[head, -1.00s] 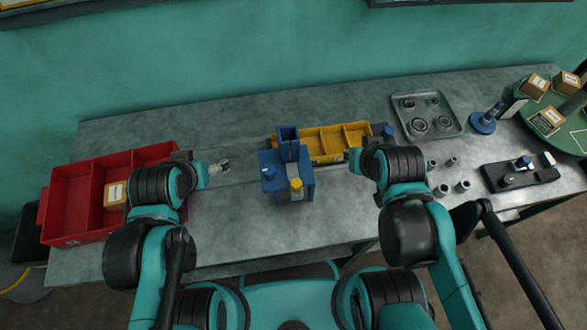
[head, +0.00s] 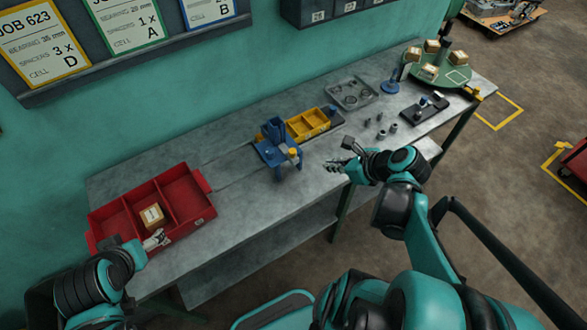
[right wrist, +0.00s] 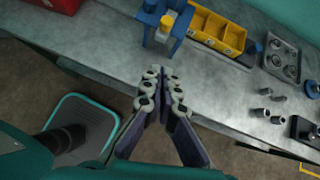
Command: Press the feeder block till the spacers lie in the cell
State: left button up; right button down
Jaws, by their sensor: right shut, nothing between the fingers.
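The blue feeder (head: 272,146) stands upright on the bench, with a yellow-topped block (head: 293,152) at its front right; both also show in the right wrist view, as the feeder (right wrist: 151,18) and the yellow top (right wrist: 168,20). Behind it lies the yellow tray (head: 308,125) with several cells, also in the right wrist view (right wrist: 214,30). I make out no spacers in its cells. My right gripper (head: 334,165) is shut and empty, right of and apart from the feeder. My left gripper (head: 155,239) is at the red bin's front edge; its fingers are too small to judge.
The red bin (head: 175,190) holds a carton (head: 152,216). A grey tray (head: 352,93) of rings, several grey cylinders (head: 381,134), a black fixture (head: 424,108) and a green turntable (head: 440,72) with cartons stand rightwards. Bench (head: 235,185) in front of the feeder is clear.

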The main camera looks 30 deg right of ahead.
jog(key=shift+d+m, duration=0.15)
jog(key=shift+m, duration=0.15)
jog(key=shift+w, duration=0.1)
jog(key=b, duration=0.4)
send_near(295, 156)
jog(key=x, duration=0.6)
jog(key=shift+s+d+f, duration=0.25)
jog(key=shift+s, duration=0.05)
jog(key=shift+w, duration=0.3)
